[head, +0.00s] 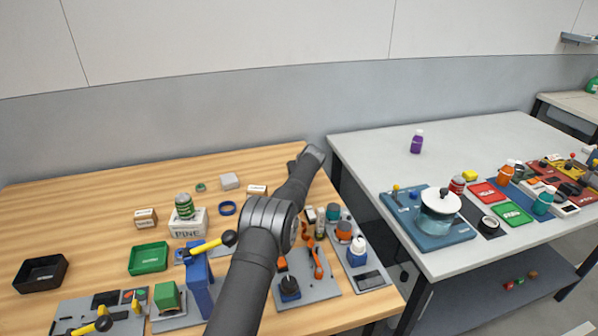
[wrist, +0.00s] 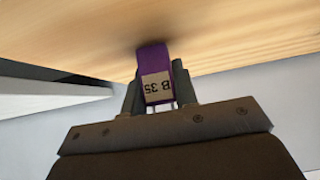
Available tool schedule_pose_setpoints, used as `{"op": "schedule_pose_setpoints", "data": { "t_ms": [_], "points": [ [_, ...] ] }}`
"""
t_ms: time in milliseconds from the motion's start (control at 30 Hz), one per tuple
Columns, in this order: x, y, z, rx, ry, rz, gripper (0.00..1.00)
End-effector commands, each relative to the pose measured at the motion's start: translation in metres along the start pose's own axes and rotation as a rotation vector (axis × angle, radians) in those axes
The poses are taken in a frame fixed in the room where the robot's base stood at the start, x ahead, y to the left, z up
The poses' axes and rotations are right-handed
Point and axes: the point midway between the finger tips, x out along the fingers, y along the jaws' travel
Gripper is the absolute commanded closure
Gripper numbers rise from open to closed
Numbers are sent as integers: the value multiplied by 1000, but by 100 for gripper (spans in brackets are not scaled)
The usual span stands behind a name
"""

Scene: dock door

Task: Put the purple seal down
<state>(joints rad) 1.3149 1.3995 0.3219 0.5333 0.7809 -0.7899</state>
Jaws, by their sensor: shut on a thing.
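The purple seal (wrist: 151,58), with a tan label reading "B 35", is between the two fingers of my gripper (wrist: 157,92) in the wrist view. The gripper is shut on it. The label appears upside down in that view. The seal's far end points toward the wooden table top, and I cannot tell whether it touches it. In the head view my arm reaches toward the right edge of the wooden table (head: 85,210). The arm hides the seal and the fingertips there.
A gap separates the grey table (head: 370,160), which holds a purple bottle (head: 416,141).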

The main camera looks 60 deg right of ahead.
Motion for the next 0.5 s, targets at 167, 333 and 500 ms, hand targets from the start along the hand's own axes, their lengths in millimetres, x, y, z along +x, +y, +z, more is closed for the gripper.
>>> {"op": "schedule_pose_setpoints", "data": {
  "t_ms": [167, 333, 500],
  "points": [
    [0, 0, 0, 0, 0, 0, 98],
    [2, 0, 2, 0, 0, 0, 66],
    [2, 0, 2, 0, 0, -1, 52]
  ]
}}
